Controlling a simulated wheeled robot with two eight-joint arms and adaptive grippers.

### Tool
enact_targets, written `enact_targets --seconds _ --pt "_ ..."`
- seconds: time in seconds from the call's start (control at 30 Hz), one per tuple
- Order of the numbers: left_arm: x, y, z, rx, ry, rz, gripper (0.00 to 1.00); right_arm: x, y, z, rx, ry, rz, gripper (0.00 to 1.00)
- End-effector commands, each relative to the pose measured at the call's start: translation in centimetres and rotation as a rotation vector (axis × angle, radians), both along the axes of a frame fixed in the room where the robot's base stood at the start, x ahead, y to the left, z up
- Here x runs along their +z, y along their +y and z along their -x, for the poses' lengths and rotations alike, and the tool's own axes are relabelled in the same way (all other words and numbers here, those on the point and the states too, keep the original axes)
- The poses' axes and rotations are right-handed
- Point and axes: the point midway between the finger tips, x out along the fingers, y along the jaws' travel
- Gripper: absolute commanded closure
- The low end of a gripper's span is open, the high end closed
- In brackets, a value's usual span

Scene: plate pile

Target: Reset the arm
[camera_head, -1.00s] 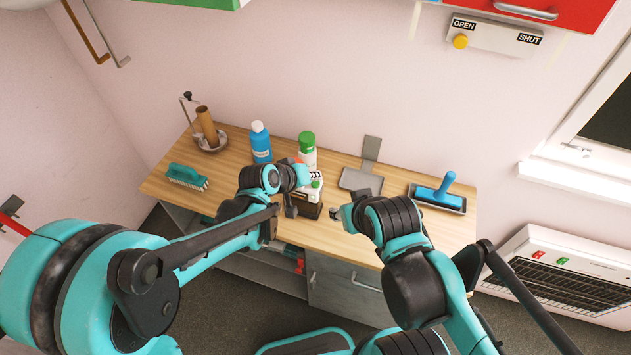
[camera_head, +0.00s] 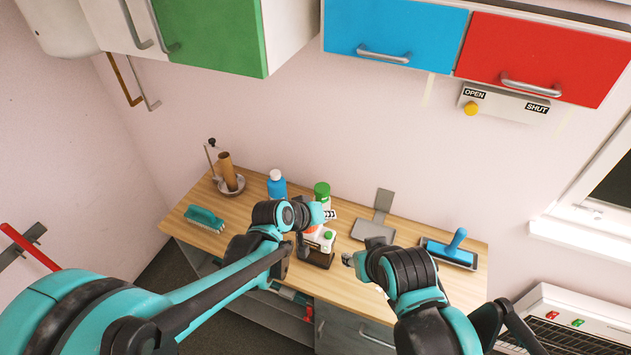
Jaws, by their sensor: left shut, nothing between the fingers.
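My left arm comes in from the left, and its wrist is bent down over the wooden worktop. My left gripper (camera_head: 302,248) is small in the view, shut and empty, pointing down beside a white device with a green button on a dark base (camera_head: 320,243). The arm partly hides this device. My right arm comes in from the lower right. My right gripper (camera_head: 347,259) is at the front of the worktop, right of the device. Its fingers are too small and dark to tell whether they are open.
On the worktop (camera_head: 255,205) are a green brush (camera_head: 204,218), a brown roll on a holder (camera_head: 227,172), a blue bottle (camera_head: 277,187), a green-capped container (camera_head: 322,192), a grey scraper (camera_head: 374,230) and a blue-handled tool (camera_head: 452,246). Cupboards (camera_head: 395,35) hang above.

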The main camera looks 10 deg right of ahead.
Motion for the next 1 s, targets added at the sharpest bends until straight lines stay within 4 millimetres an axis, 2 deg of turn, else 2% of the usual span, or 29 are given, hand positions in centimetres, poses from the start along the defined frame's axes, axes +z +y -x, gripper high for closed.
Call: enact_targets --seconds 0.17,0.27,0.37,0.47,0.57,0.7,0.8,0.9,1.0 --pt "0.0 0.3 0.0 0.003 -0.001 -0.003 1.0 -0.2 0.0 0.0 0.0 0.0 0.0 0.6" --pt "-0.1 2.0 0.2 0.019 -0.01 -0.023 1.0 -1.1 0.0 0.0 0.0 0.0 0.0 0.6" --pt "-0.4 5.7 0.9 0.049 -0.027 -0.07 1.0 -3.0 0.0 0.0 0.0 0.0 0.0 0.6" --pt "-1.0 10.7 2.3 0.091 -0.047 -0.139 1.0 -5.3 0.0 0.0 0.0 0.0 0.0 0.6" --pt "-1.9 15.7 4.4 0.135 -0.065 -0.214 1.0 -7.6 0.0 0.0 0.0 0.0 0.0 0.6" --pt "-4.0 22.1 8.1 0.194 -0.078 -0.32 1.0 -10.6 0.0 0.0 0.0 0.0 0.0 0.6" --pt "-5.9 26.0 10.9 0.232 -0.08 -0.392 1.0 -12.5 0.0 0.0 0.0 0.0 0.0 0.6" --pt "-7.6 28.9 13.4 0.262 -0.08 -0.453 1.0 -14.0 0.0 0.0 0.0 0.0 0.0 0.6" --pt "-8.9 30.8 15.2 0.284 -0.076 -0.496 1.0 -14.9 0.0 0.0 0.0 0.0 0.0 0.6"
